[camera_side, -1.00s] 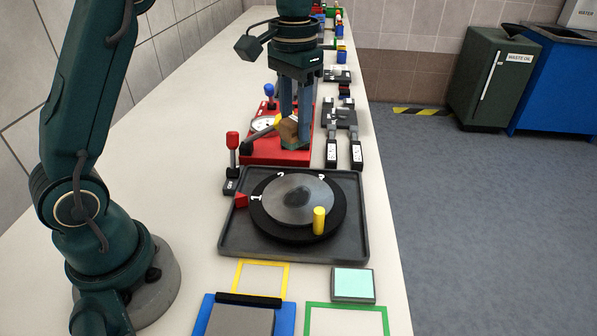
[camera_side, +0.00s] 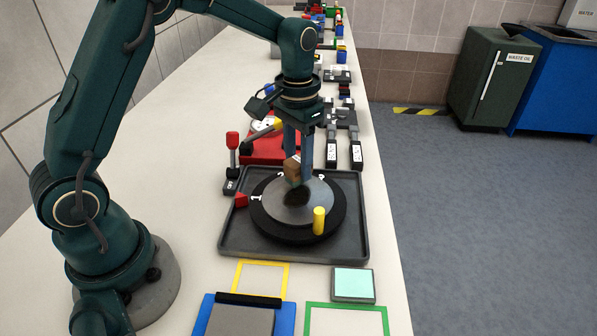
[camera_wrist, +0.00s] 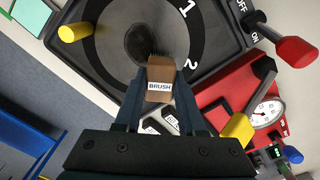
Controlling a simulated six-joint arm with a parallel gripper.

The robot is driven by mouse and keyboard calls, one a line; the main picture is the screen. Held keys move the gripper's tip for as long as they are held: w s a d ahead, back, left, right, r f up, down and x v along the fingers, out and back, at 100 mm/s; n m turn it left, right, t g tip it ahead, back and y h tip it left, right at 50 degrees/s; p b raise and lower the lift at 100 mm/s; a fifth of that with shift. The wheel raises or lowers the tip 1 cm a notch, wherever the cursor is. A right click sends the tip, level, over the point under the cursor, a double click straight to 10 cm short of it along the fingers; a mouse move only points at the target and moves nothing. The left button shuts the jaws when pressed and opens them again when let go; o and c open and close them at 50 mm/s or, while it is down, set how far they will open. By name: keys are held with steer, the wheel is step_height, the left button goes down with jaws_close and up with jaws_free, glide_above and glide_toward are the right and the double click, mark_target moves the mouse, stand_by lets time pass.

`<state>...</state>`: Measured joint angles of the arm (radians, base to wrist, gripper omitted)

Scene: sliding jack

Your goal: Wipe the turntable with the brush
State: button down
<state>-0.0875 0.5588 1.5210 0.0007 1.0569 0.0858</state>
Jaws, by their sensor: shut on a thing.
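The brush (camera_side: 292,168) is a brown block, and its "BRUSH" label shows in the wrist view (camera_wrist: 160,86). My gripper (camera_side: 299,178) is shut on it and holds it over the far part of the turntable. The turntable (camera_side: 325,192) has a grey disc with a black numbered rim and an upright yellow peg (camera_side: 319,220). A dark smudge (camera_side: 296,196) lies near the disc's middle, below the brush; it also shows in the wrist view (camera_wrist: 140,42). I cannot tell whether the bristles touch the disc.
A dark tray (camera_side: 235,245) surrounds the turntable. A red-handled switch (camera_side: 232,150) stands at its far left corner. A red base with a gauge (camera_side: 262,152) lies behind. A pale green pad (camera_side: 353,283) and coloured frames lie in front.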

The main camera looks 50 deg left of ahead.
steer(key=shift+s+d+f, duration=0.2)
steer(key=shift+f, duration=0.2)
steer(key=shift+s+d+f, duration=0.1)
steer(key=shift+s+d, duration=2.2)
steer(key=shift+s, duration=0.05)
steer(key=w+a, duration=0.5)
steer(key=shift+w+d, duration=0.25)
steer(key=shift+w, duration=0.05)
steer(key=shift+s+d, duration=2.4)
steer(key=shift+s, duration=0.15)
steer(key=shift+w+a, duration=2.5)
steer(key=shift+w, duration=0.05)
steer(key=shift+s+r, duration=0.1)
steer(key=shift+r, duration=3.95)
